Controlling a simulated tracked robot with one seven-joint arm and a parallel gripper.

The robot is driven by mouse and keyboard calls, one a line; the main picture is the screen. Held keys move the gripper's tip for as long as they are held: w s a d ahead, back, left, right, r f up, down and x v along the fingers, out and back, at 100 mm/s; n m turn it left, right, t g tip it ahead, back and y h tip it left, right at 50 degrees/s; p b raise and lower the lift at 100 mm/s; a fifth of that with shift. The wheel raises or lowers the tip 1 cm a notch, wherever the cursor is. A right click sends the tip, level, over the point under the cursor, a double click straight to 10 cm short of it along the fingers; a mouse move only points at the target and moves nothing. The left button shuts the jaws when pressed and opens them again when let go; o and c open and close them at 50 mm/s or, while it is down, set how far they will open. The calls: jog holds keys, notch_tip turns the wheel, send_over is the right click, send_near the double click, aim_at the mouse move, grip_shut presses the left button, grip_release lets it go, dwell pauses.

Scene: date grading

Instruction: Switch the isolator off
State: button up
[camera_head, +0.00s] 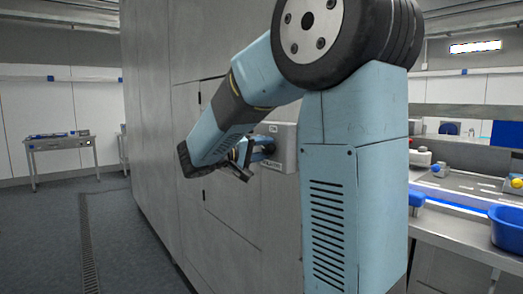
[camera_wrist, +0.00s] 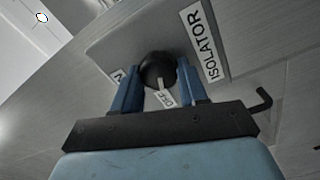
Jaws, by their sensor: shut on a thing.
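The isolator is a grey box (camera_head: 285,160) on the side of a tall grey cabinet. In the wrist view its face (camera_wrist: 110,45) carries an ISOLATOR label (camera_wrist: 204,42), an OFF label (camera_wrist: 165,98) and a partly hidden label ending in N (camera_wrist: 117,76). A round black knob (camera_wrist: 158,66) stands out from the box. My gripper (camera_wrist: 160,78) is shut on the knob, with one blue finger on each side. A small pale mark on the knob lies close to the OFF label. In the head view my gripper (camera_head: 258,152) meets the box, and my arm partly hides it.
The tall grey cabinet (camera_head: 150,120) fills the middle of the head view. A dark bent handle (camera_wrist: 262,101) sticks out near the box. A conveyor bench (camera_head: 450,218) with a blue bowl (camera_head: 507,228) stands at right. The floor (camera_head: 50,225) at left is clear.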

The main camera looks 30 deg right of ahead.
jog(key=o, duration=1.1)
jog(key=shift+c, duration=0.2)
jog(key=s+a, duration=0.2)
jog(key=a, duration=1.1)
jog(key=shift+s+a+f, duration=0.15)
jog(key=shift+s+a, duration=0.1)
